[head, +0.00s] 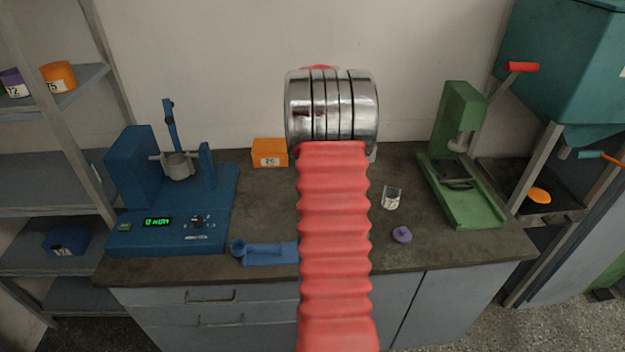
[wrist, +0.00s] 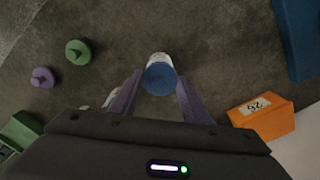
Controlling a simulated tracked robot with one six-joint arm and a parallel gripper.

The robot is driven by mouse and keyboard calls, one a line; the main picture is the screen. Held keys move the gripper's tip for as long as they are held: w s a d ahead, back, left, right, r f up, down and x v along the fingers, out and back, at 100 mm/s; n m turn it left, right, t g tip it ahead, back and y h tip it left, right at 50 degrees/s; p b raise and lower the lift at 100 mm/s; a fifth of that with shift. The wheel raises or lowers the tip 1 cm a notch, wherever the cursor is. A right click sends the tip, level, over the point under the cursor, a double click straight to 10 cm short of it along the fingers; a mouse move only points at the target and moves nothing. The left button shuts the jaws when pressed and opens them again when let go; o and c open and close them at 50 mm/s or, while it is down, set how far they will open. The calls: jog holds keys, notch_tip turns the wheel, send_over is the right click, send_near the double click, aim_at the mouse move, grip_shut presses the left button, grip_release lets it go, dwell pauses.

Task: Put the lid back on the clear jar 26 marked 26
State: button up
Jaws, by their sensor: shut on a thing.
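My gripper (wrist: 160,82) shows in the wrist view with two purple fingers, shut on a round blue lid (wrist: 159,78). A clear jar with a whitish band (wrist: 157,58) shows just beyond the lid's edge, in line with it. I cannot tell whether the lid touches or sits on the jar, and no number on it is readable. In the head view my red-sleeved arm hides the gripper, the lid and this jar. Another clear jar (head: 391,199), open with pale contents, stands on the bench right of my arm.
A purple lid (head: 402,235) lies near the open jar; a green lid (wrist: 78,52) shows in the wrist view. An orange box (head: 269,153) stands at the back. A blue machine (head: 170,215) is left, a green press (head: 462,175) right, a blue holder (head: 268,253) at the front.

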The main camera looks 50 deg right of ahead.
jog(key=o, duration=1.1)
jog(key=shift+o, duration=0.5)
jog(key=o, duration=0.4)
jog(key=shift+c, duration=0.2)
jog(key=shift+r, duration=0.15)
jog(key=shift+r, duration=3.35)
jog(key=shift+c, duration=0.4)
grip_shut()
